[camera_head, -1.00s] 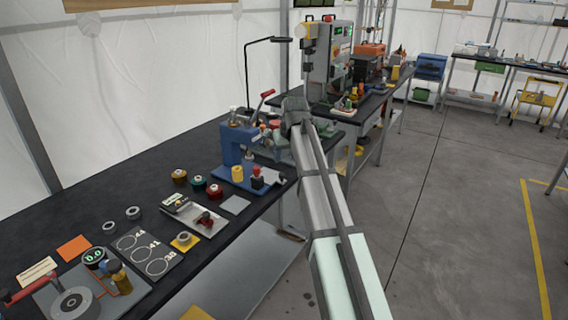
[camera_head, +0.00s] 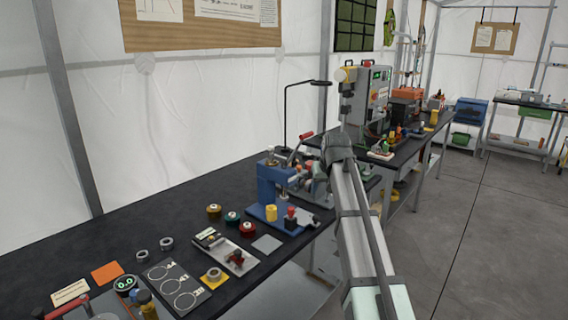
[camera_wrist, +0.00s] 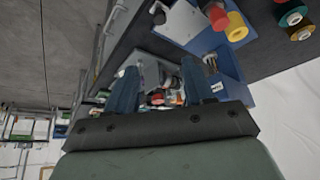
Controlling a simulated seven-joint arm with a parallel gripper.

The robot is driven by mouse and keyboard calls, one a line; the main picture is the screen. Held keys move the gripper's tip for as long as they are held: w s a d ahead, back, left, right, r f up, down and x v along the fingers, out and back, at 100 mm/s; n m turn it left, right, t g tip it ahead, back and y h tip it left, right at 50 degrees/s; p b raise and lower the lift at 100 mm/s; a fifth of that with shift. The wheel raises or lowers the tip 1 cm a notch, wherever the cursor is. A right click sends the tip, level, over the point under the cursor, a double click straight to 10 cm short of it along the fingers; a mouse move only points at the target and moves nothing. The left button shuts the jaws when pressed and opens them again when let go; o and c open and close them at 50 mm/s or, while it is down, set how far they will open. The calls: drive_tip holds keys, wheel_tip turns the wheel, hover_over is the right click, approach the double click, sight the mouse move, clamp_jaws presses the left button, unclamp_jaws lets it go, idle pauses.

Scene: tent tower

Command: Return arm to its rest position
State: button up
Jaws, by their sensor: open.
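My arm (camera_head: 362,235) reaches out from the lower right over the front edge of the black bench in the head view. Its end is beside the blue press (camera_head: 272,188), and my gripper there is small and partly hidden by the wrist. In the wrist view my gripper (camera_wrist: 159,82) shows two dark blue fingers standing well apart, with nothing held between them. The blue press also shows in the wrist view (camera_wrist: 225,72), just beyond and right of the fingers.
On the black bench (camera_head: 150,235) are several spools, a grey plate with a red-knobbed part (camera_head: 232,256) and a ring template card (camera_head: 176,287). A second bench with a grey machine (camera_head: 371,95) stands behind. Open grey floor (camera_head: 490,220) lies to the right.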

drive_tip(key=s+f+g, duration=0.1)
drive_tip(key=s+f, duration=0.6)
drive_tip(key=f, duration=0.7)
drive_tip(key=s+a+f+g, duration=0.1)
drive_tip(key=s+f+g, duration=0.1)
drive_tip(key=s+f, duration=0.9)
drive_tip(key=s+f+g, duration=0.1)
drive_tip(key=s+f, duration=0.3)
drive_tip(key=f, duration=1.3)
drive_tip(key=s+f+g, duration=0.2)
drive_tip(key=s+f, duration=0.5)
drive_tip(key=s, duration=0.5)
drive_tip(key=s+a+f+g, duration=0.1)
drive_tip(key=s+f+g, duration=0.2)
drive_tip(key=s+f, duration=0.5)
drive_tip(key=s+a+f+g, duration=0.1)
drive_tip(key=s+f+g, duration=0.2)
drive_tip(key=s+f, duration=0.5)
drive_tip(key=s, duration=0.9)
drive_tip(key=shift+s, duration=0.4)
